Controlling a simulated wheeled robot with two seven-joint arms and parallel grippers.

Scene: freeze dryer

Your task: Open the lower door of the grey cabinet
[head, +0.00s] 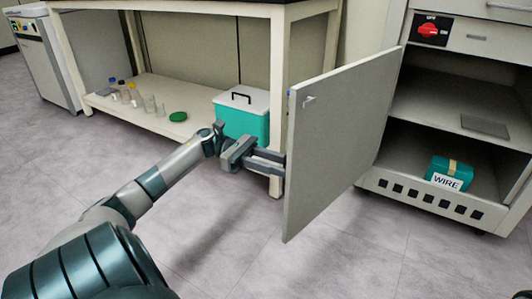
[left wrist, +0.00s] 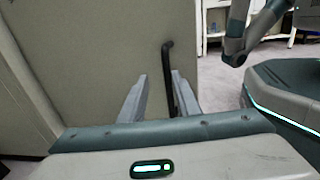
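The grey cabinet (head: 415,185) stands at the right in the head view. Its lower door (head: 335,140) is swung wide open toward the left, showing the inside. My left gripper (head: 272,162) is at the door's outer face, its fingertips partly hidden behind the door edge. In the left wrist view the door's outer face (left wrist: 95,50) fills the left and middle. Its black bar handle (left wrist: 168,75) stands between the two fingers of my left gripper (left wrist: 160,85), nearer the right finger. The fingers are apart.
Inside the cabinet are a shelf (head: 460,110) and a teal box labelled WIRE (head: 450,174). A workbench (head: 60,55) stands behind my left arm. A teal cooler box (head: 241,118) and small bottles are on its low shelf. The floor (head: 350,260) in front is clear.

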